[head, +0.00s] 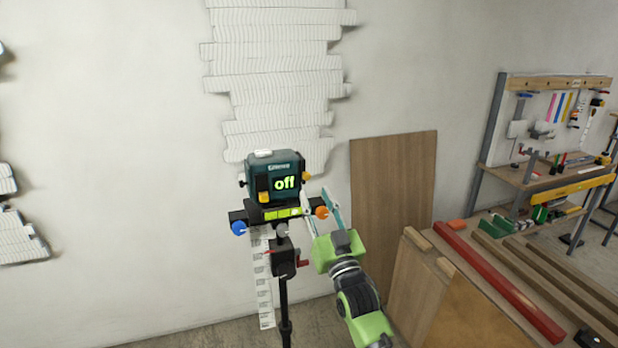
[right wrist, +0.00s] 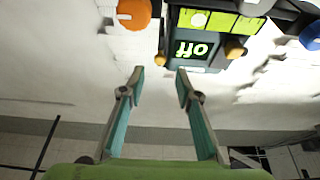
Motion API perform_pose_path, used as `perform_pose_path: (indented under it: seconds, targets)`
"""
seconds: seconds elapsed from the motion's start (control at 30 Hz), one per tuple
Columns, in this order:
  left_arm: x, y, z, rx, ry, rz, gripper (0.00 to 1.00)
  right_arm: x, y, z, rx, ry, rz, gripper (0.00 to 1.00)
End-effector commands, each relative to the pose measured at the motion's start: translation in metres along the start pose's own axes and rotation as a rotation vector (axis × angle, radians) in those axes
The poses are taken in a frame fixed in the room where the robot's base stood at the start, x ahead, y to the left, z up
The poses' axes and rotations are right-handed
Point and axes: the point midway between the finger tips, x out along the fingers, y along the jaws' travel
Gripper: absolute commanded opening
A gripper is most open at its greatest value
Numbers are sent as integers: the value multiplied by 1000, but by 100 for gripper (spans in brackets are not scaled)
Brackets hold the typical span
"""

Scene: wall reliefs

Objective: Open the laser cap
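The laser device (head: 272,178) is a dark teal box on a tripod (head: 284,300) in front of the wall, with a green "off" on its face. It also shows upside down at the top of the right wrist view (right wrist: 205,50). Small yellow-orange parts (head: 264,197) sit on its front and sides; I cannot tell for sure which is the cap. My right gripper (head: 315,192) is just right of the device, fingers pointing up towards it. In the right wrist view the fingers (right wrist: 160,76) are apart with nothing between them, short of the device. My left gripper is not in view.
An orange knob (head: 321,212) and a blue knob (head: 239,228) flank the tripod mount. Layered white relief (head: 280,75) covers the wall behind. A wooden board (head: 393,180) leans at right, beside a bench with a red beam (head: 500,283).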

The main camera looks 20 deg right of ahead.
Motion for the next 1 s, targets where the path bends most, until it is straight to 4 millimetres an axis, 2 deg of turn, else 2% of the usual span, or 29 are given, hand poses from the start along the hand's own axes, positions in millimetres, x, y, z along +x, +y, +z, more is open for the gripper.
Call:
perform_pose_path:
  seconds: [0.03,0.1,0.3,0.5,0.77,0.8,0.9,1.0]
  targets:
    - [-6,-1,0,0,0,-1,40,12,0,-4,0,0,0,31]
    - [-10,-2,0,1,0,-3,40,24,0,-3,0,0,0,31]
    - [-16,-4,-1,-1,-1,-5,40,48,0,-1,0,-1,0,31]
    - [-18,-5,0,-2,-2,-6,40,57,0,0,0,-1,-1,31]
    - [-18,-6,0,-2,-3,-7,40,58,0,1,0,-1,-1,31]
    - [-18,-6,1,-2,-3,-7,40,58,0,1,0,-1,-1,25]
    - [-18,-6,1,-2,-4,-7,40,58,0,1,0,-1,0,0]
    - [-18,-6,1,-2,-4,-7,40,58,0,1,0,-1,0,0]
